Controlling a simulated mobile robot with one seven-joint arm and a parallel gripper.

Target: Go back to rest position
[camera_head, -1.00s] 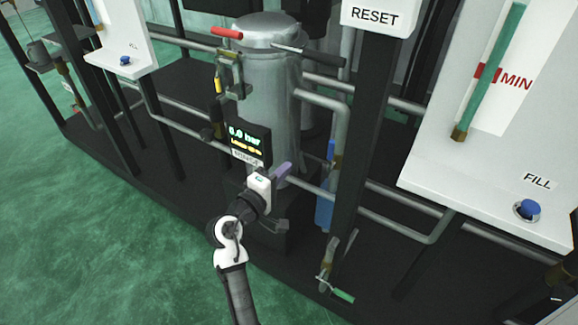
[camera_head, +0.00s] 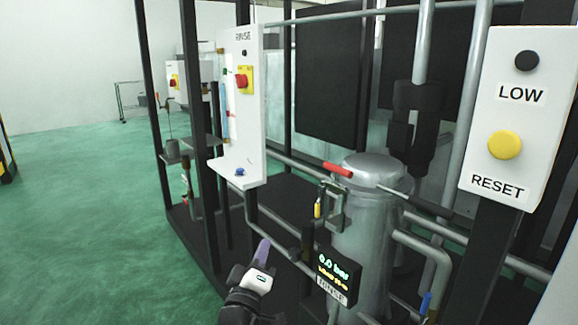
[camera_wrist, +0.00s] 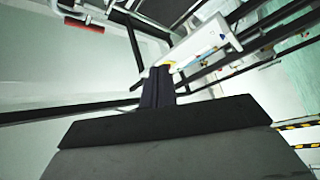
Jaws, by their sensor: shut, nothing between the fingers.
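My gripper (camera_head: 262,250) shows low in the middle of the head view, with purple fingers and a white and dark wrist. Its fingers point up and away from me, and it holds nothing. In the wrist view the fingers (camera_wrist: 157,88) are dark purple and lie together as one block. In the head view the gripper appears just left of the black pressure display (camera_head: 336,272) on the grey metal vessel (camera_head: 362,225). I cannot tell the exact gap between them. Most of my arm is out of view.
The vessel has a red handle (camera_head: 338,170) at its top left. A white RINSE panel (camera_head: 240,110) stands behind on the left, and a white LOW/RESET panel (camera_head: 512,115) on the right. Grey pipes and black posts surround the vessel. Green floor (camera_head: 80,220) lies open on the left.

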